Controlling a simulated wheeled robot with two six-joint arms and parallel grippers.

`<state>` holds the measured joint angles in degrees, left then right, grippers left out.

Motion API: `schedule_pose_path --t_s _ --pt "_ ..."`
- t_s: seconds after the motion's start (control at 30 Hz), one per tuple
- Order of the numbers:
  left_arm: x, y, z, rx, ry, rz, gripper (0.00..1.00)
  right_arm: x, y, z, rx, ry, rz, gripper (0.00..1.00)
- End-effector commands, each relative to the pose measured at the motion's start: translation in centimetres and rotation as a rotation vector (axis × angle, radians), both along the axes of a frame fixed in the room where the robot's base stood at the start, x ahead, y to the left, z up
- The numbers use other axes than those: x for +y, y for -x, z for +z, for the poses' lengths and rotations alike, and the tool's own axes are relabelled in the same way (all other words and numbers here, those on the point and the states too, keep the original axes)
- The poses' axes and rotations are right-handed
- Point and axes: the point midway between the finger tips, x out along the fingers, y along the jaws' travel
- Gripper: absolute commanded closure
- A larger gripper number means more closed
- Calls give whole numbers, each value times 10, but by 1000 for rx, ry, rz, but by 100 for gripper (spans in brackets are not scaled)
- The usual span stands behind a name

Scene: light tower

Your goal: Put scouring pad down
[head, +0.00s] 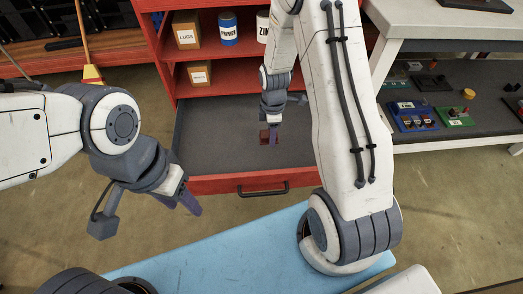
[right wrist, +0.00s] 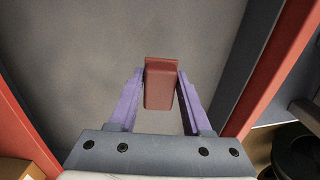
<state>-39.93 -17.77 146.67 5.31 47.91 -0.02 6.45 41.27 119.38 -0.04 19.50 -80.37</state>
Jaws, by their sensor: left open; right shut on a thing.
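The scouring pad, a dark red block, is between the purple fingers of my right gripper (right wrist: 160,110) in the right wrist view, where the pad (right wrist: 160,84) shows in full length. In the head view the pad (head: 264,136) is small and partly covered by my right gripper (head: 271,130). My right gripper is shut on it and points down over the grey floor of the open red drawer (head: 217,184). I cannot tell whether the pad touches the drawer floor. My left gripper (head: 188,200) is open and empty, in front of the drawer's left front corner.
A red shelf above the drawer holds a Lugs box (head: 186,30), a blue Primer can (head: 228,28), a white can (head: 262,27) and a smaller box (head: 199,74). A broom (head: 92,74) stands left. A workbench (head: 440,30) with small parts on its lower shelf is right. A blue surface (head: 225,250) lies in front.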

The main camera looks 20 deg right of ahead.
Motion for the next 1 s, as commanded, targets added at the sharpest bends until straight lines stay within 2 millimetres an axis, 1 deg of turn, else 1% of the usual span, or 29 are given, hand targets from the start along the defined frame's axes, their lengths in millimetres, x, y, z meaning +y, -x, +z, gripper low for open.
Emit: schedule_pose_path --t_s 0.03,0.1,0.2,0.27,0.37,0.53,0.6,0.87,1.0 --pt "0 0 -7 0 0 0 50 11 -1 -10 1 0 6 100" --pt "0 0 -10 0 0 0 50 22 -3 -16 0 0 4 100" --pt "0 0 -12 0 0 0 50 32 -4 -20 0 0 2 100" --pt "0 0 -13 0 0 0 50 35 -4 -22 0 0 0 100" --pt "0 0 -16 0 0 0 50 36 -4 -28 1 0 -1 100" --pt "0 0 -30 0 0 0 50 36 -3 -55 3 0 -2 100" --pt "0 0 -33 0 0 0 50 35 -4 -62 0 0 -2 100" --pt "0 0 -31 0 0 0 50 35 -4 -61 -1 0 -2 100" --pt "0 0 -33 0 0 0 50 35 -4 -65 0 0 -2 100"
